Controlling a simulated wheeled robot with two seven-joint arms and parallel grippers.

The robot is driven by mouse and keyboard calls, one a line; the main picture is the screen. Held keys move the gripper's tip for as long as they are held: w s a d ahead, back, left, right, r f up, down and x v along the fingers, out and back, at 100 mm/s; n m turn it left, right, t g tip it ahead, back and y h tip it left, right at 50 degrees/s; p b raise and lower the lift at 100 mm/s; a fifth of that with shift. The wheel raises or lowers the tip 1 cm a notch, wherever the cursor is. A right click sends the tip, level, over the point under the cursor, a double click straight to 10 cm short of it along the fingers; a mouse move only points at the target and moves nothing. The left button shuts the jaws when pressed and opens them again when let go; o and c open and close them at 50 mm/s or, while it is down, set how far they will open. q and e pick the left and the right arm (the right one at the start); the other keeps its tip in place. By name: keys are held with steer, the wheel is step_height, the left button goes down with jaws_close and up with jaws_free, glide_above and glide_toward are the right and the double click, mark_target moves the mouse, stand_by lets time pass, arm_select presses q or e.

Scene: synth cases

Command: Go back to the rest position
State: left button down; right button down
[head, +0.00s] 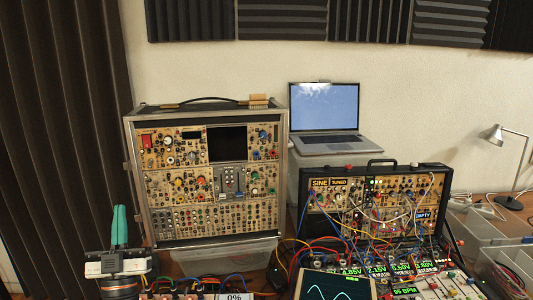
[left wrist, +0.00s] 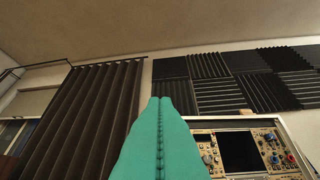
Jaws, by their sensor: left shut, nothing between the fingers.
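My left gripper (head: 119,226) stands at the lower left of the head view, its green fingers pointing up and pressed together with nothing between them. It is in front of the left edge of the tall synth case (head: 212,180) and apart from it in the picture. In the left wrist view the closed green fingers (left wrist: 160,140) fill the lower middle, with the top part of the synth case (left wrist: 245,150) at the lower right. My right gripper is in neither view.
A smaller synth case (head: 375,205) with many patch cables stands at the right, by a laptop (head: 325,115) on a clear box. A desk lamp (head: 510,135) is far right. A dark curtain (head: 65,130) hangs at the left. An oscilloscope screen (head: 333,285) is at the front.

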arm_select(q)
steer(key=s+d+f+m+g+h, duration=0.25)
steer(key=f+g, duration=0.35)
steer(key=f, duration=0.5)
steer(key=s+d+f+m+g+h, duration=0.1)
steer(key=s+d+f+g+h, duration=0.2)
steer(key=f+g, duration=0.55)
steer(key=s+f+g, duration=0.1)
steer(key=s+f, duration=0.2)
steer(key=s+d+f+g, duration=0.1)
steer(key=s+f, duration=0.3)
steer(key=s+d+f+g, duration=0.1)
steer(key=s+f+g, duration=0.1)
steer(key=s+f, duration=0.2)
steer(key=shift+s+d, duration=0.1)
steer(key=s+f+g, duration=0.4)
steer(key=s+g, duration=0.2)
steer(key=s, duration=0.7)
step_height(320, 180, down, 25)
steer(key=s+g, duration=0.1)
steer(key=s+a+f+m+g, duration=0.1)
steer(key=s+a+f, duration=0.1)
steer(key=s+f, duration=1.4)
steer(key=shift+s+f, duration=0.4)
steer(key=shift+s, duration=0.05)
